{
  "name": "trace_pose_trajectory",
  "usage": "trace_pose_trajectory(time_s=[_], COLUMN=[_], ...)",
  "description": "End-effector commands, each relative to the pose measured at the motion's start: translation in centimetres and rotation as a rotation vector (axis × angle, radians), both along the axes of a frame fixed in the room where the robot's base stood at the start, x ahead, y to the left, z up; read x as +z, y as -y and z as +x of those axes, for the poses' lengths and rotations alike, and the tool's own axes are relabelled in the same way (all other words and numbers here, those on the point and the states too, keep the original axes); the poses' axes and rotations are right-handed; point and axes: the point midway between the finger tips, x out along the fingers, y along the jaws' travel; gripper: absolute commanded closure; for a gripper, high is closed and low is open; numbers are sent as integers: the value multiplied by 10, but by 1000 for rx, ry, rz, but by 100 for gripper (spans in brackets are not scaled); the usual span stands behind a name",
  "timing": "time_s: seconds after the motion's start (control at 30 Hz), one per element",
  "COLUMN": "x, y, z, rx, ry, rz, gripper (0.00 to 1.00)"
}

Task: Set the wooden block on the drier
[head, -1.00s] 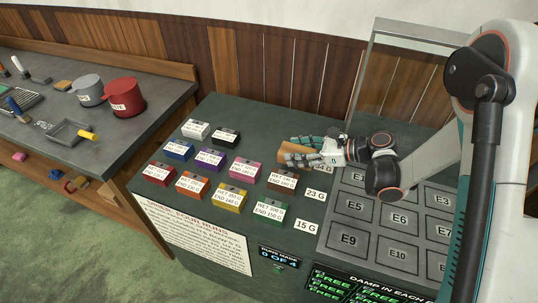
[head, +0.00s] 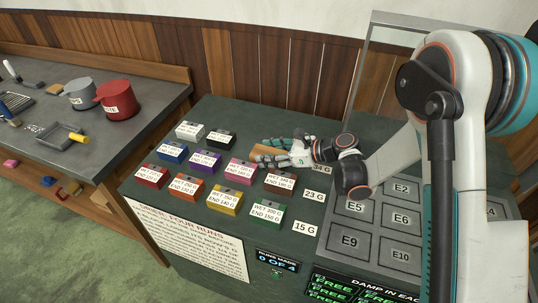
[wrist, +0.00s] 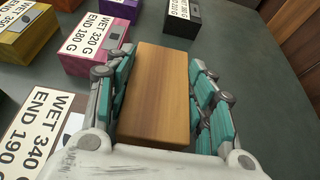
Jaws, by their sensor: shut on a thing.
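The wooden block (wrist: 157,92) is light orange-brown and plain. It lies lengthwise between the two teal-padded fingers of my gripper (wrist: 160,100), which is shut on it. In the head view the block (head: 264,151) shows partly behind the fingers of my gripper (head: 280,153), over the back right of the green table. I cannot tell how far the block is above the tabletop. A panel of grey labelled squares (head: 349,241), marked E5, E6, E9, E10 and others, with a clear upright screen behind it, stands to the right of the gripper.
Several coloured labelled blocks stand in rows on the green table, including a pink one (head: 241,172), a brown one (head: 279,181) and a black one (head: 220,138). A counter at left holds a red pot (head: 117,98) and a grey pot (head: 80,94).

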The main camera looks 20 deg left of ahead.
Motion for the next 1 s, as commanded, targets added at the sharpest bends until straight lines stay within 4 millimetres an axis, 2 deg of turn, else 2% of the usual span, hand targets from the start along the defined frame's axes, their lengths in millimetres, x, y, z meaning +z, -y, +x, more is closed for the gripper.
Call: trace_pose_trajectory(time_s=[0.2,0.23,0.3,0.33,0.77,1.0], x=[-3,-3,-2,-2,3,19], y=[0,0,0,0,0,39], z=[0,0,0,0,0,-2], rx=[0,0,0,0,0,-4], ry=[0,0,0,0,0,1], rz=[0,0,0,0,0,0], gripper=[79,48,32,30,30,30])
